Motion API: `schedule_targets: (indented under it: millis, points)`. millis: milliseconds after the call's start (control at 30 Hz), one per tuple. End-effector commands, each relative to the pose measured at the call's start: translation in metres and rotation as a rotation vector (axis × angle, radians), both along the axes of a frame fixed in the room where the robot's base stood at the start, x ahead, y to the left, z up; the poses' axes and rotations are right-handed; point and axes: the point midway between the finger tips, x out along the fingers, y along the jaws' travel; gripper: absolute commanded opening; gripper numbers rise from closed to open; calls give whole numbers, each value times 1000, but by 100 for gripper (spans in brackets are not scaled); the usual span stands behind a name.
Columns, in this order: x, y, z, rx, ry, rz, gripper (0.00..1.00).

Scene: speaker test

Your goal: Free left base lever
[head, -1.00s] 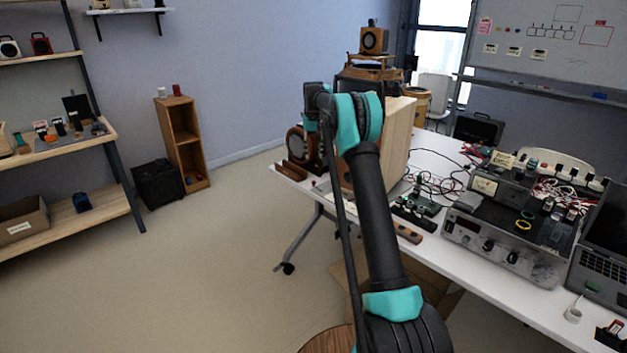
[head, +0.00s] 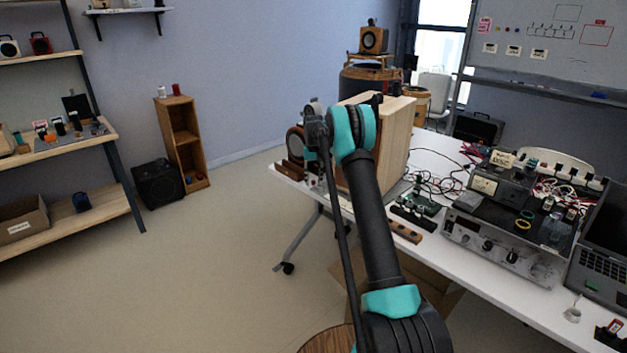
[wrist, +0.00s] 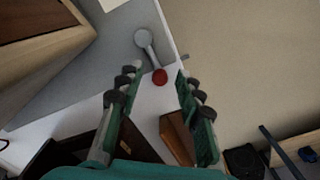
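In the wrist view a grey lever with a red knob (wrist: 160,77) sticks out from a round grey pivot (wrist: 142,37) beside a grey base (wrist: 85,75). My gripper (wrist: 158,72) is open, with one finger on each side of the red knob. The knob appears between the fingertips; I cannot tell whether either finger touches it. The wooden cabinet (head: 394,142) stands on the white table, partly behind my arm. In the head view my arm and the cabinet hide the lever, and my fingers cannot be made out.
A brown wooden piece (wrist: 176,136) lies on the table near my right finger in the wrist view. A round-fronted speaker (head: 296,143) stands left of my arm. Cables, a circuit board and a grey test unit (head: 508,240) fill the table's right.

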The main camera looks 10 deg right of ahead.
Motion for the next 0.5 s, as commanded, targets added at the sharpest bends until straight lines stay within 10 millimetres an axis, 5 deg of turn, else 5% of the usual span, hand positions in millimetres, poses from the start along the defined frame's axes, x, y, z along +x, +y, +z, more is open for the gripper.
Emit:
schedule_targets:
  millis: [100,400,500]
  points:
    - [0,0,0,0,0,0,36]
    - [0,0,0,0,0,0,0]
    - [0,0,0,0,0,0,0]
